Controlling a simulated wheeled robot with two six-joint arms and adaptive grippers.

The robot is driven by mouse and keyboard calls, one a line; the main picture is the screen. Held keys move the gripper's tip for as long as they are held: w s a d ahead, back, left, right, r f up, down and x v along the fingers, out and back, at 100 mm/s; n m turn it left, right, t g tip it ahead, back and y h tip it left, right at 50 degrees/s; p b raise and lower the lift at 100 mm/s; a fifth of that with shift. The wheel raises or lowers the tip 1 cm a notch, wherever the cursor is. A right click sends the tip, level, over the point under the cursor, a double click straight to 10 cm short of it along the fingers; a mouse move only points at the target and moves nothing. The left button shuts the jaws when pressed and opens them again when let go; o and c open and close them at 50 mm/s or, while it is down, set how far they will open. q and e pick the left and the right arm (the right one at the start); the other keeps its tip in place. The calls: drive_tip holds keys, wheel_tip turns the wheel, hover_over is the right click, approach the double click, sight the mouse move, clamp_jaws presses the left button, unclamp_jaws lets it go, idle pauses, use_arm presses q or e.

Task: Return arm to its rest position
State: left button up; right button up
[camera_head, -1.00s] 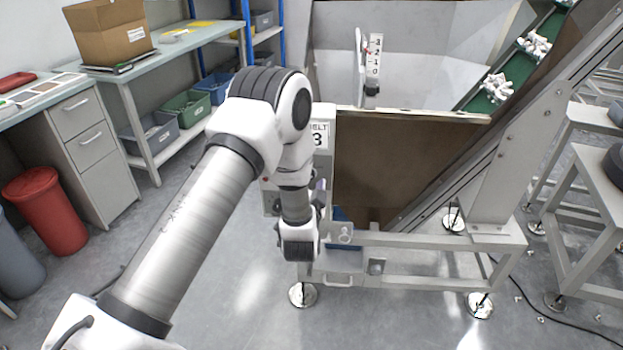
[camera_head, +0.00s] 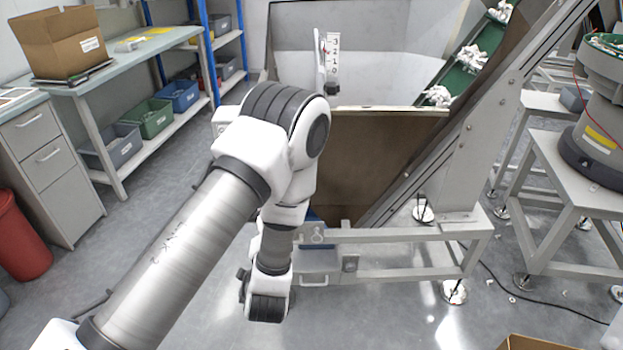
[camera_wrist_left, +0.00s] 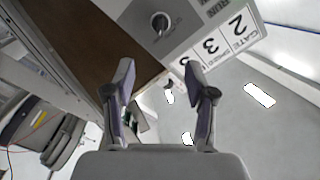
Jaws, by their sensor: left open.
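My left arm (camera_head: 190,245) reaches in from the lower left in the camera_head view, bent at a large white and black joint, with its wrist (camera_head: 268,300) hanging down in front of the hopper's frame. The fingers are mostly hidden in that view. In the camera_wrist_left view my left gripper (camera_wrist_left: 162,84) is open, its two fingers apart with nothing between them. My right gripper is not in view.
The hopper (camera_head: 385,130) with a green inclined belt (camera_head: 462,72) carrying white pieces stands behind the arm. A workbench with a cardboard box (camera_head: 68,42) is at left. A round feeder machine (camera_head: 600,120) stands on a table at right. Floor in front is partly clear.

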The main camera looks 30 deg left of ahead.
use_arm(q)
drive_tip(key=s+d+f+n+g+h+p, duration=0.1)
drive_tip(key=s+d+f+g+h+p, duration=0.1)
drive_tip(key=s+f+g, duration=0.3)
drive_tip(key=s+d+f+n+g+h+p, duration=0.1)
drive_tip(key=s+d+f+g+h+p, duration=0.2)
drive_tip(key=s, duration=1)
drive_tip(key=s+d+f+n+g+h+p, duration=0.2)
drive_tip(key=s+f+g+h+p, duration=0.1)
drive_tip(key=s+f+g, duration=0.5)
drive_tip(key=shift+s+d+f, duration=0.4)
drive_tip(key=shift+f, duration=0.05)
idle(4.8)
